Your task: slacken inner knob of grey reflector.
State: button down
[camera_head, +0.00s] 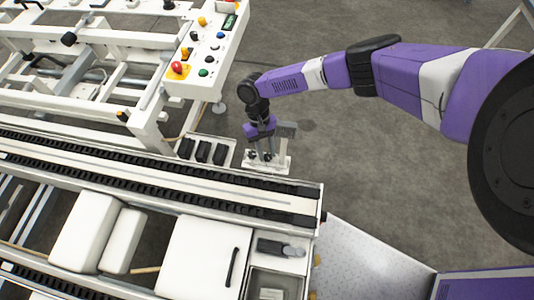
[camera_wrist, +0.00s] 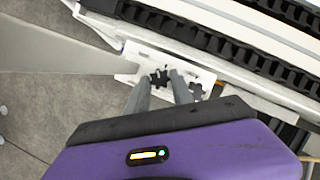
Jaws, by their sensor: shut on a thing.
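The white bracket plate (camera_head: 280,164) sticks out from the conveyor's side rail. It also shows in the wrist view (camera_wrist: 196,68). The grey reflector (camera_head: 287,130) stands at its right end in the head view. Two black star-shaped knobs are on the plate: one knob (camera_wrist: 160,78) lies between my fingertips, and the other knob (camera_wrist: 197,91) lies to their right, outside the fingers. My gripper (camera_head: 261,154) points down at the plate. In the wrist view my gripper (camera_wrist: 162,76) is shut on the left knob. The fingers partly hide the knobs in the head view.
The conveyor rail with its black chain (camera_head: 150,185) runs close beside the bracket. A black-slotted holder (camera_head: 203,150) is just left of my gripper. A control panel (camera_head: 208,50) with coloured buttons stands farther back. Grey floor (camera_head: 330,150) is clear to the right.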

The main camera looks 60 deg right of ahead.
jog(key=n, duration=0.2)
jog(key=n+h, duration=0.1)
jog(key=n+g+h+b, duration=0.1)
jog(key=n, duration=0.1)
jog(key=shift+w+a+n, duration=0.1)
jog(key=shift+a+n, duration=0.15)
jog(key=shift+n, duration=0.05)
jog(key=shift+a+n+h, duration=0.2)
jog(key=shift+n+h, duration=0.7)
jog(key=shift+n, duration=1.4)
jog(key=c, duration=1.4)
grip_release()
jog(key=shift+v, duration=3.95)
